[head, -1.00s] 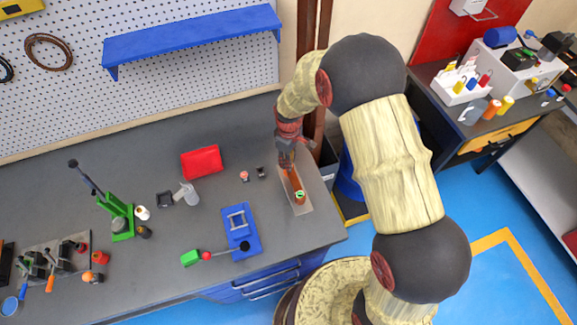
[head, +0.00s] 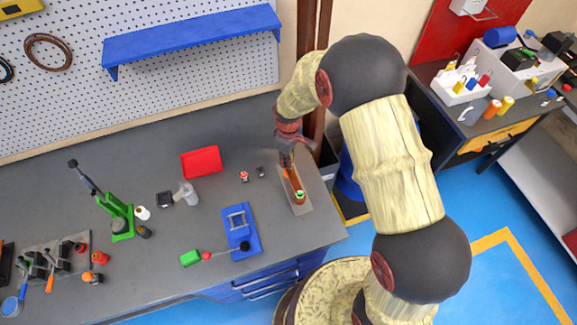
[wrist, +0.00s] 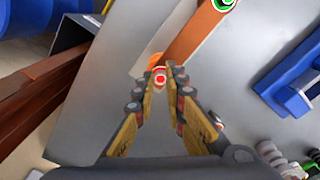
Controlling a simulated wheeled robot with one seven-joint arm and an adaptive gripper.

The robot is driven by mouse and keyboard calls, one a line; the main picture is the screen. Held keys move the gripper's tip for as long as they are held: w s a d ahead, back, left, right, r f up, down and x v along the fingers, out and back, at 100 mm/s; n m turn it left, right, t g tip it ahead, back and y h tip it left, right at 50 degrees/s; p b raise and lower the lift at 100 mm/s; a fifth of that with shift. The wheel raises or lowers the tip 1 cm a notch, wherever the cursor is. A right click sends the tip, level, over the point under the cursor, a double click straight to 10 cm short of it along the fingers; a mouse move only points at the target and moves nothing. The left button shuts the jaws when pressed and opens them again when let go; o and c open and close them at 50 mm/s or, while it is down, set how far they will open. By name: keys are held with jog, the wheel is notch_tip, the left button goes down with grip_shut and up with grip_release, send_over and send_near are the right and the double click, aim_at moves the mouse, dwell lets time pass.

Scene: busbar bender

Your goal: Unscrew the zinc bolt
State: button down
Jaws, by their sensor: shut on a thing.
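My gripper (wrist: 160,82) is shut on a small bolt with a red and white top (wrist: 158,77), seen between the fingertips in the wrist view. Its metal and shank are hidden, so I cannot tell by colour that it is zinc. The bolt stands at the near end of an orange-brown copper bar (wrist: 195,35). A second bolt with a green top (wrist: 223,3) sits at the bar's other end. In the head view the gripper (head: 288,166) points down over the bar's back end, and the green-topped bolt (head: 299,194) shows at its front end.
The bar lies on a grey plate (head: 302,209) near the bench's right end. A blue fixture (head: 248,240) stands to its left, with a red bin (head: 202,162) and small parts behind. A brown upright post (head: 321,100) stands close behind my gripper.

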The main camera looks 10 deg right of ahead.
jog(key=n, duration=0.5)
jog(key=shift+n, duration=0.4)
jog(key=n, duration=0.5)
jog(key=shift+s+n, duration=0.1)
jog(key=shift+n, duration=0.3)
jog(key=n, duration=0.5)
jog(key=shift+n, duration=0.3)
